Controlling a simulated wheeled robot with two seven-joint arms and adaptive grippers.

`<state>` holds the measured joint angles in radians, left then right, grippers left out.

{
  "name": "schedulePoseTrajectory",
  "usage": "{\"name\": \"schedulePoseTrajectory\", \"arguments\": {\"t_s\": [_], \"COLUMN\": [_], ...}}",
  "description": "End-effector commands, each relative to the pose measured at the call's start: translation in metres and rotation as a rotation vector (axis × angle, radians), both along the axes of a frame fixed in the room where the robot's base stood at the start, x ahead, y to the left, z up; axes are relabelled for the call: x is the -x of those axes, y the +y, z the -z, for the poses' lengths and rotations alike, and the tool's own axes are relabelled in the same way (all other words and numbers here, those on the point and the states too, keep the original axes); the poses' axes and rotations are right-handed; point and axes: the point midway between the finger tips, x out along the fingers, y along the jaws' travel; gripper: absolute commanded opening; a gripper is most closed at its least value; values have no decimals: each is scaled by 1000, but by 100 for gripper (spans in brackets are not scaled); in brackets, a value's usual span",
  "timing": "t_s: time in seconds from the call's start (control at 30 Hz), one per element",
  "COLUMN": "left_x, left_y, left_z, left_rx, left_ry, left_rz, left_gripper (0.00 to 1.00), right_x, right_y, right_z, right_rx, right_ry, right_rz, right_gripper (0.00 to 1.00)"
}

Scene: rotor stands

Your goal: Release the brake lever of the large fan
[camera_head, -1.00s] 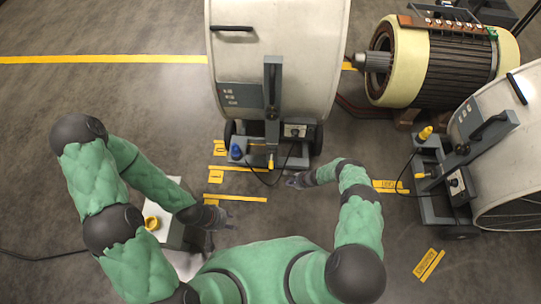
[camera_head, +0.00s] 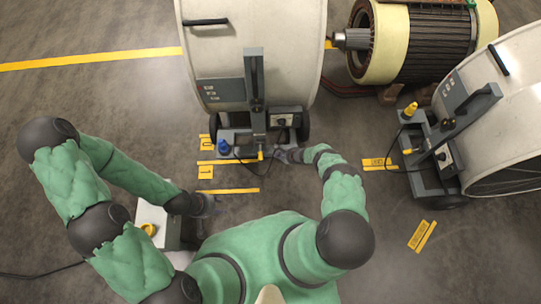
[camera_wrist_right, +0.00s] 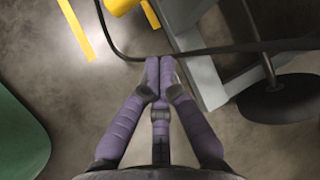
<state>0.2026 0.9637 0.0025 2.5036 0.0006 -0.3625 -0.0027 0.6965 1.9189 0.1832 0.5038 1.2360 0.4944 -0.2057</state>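The large fan (camera_head: 240,50), a pale drum on a grey wheeled stand (camera_head: 257,90), is at the top centre of the head view. A small yellow-tipped lever (camera_head: 261,154) is low on the stand's front. A yellow part shows at the top edge of the wrist view (camera_wrist_right: 120,5), probably the same lever. My right gripper (camera_head: 282,155) is just right of the lever, apart from it. In the wrist view its purple fingertips (camera_wrist_right: 159,72) are together, with nothing clearly between them. My left gripper (camera_head: 204,204) is over the floor near a grey box; its fingers are too small to read.
A black cable (camera_wrist_right: 225,50) runs close past the right fingertips. A second fan (camera_head: 500,115) stands at the right, and a motor (camera_head: 420,45) behind. A blue knob (camera_head: 223,146) is on the large fan's base. A grey box (camera_head: 155,225) stands beside my left arm.

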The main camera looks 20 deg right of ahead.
Motion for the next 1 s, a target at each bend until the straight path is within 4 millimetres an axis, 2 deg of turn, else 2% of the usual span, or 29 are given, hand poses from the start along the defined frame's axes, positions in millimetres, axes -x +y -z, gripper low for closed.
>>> {"name": "schedulePoseTrajectory", "arguments": {"t_s": [0.3, 0.87, 1.0], "left_x": [0, 0, 0], "left_y": [0, 0, 0], "left_z": [33, 90, 86], "left_rx": [0, 0, 0], "left_ry": [0, 0, 0], "left_rz": [0, 0, 0], "left_gripper": [40, 40, 40], "right_x": [-18, -51, -50], "right_y": [16, 41, 43], "right_z": [30, 76, 65], "right_rx": [-1, 1, -3], "right_ry": [0, -1, -2], "right_rz": [-3, -3, -1], "right_gripper": [0, 0, 0]}}
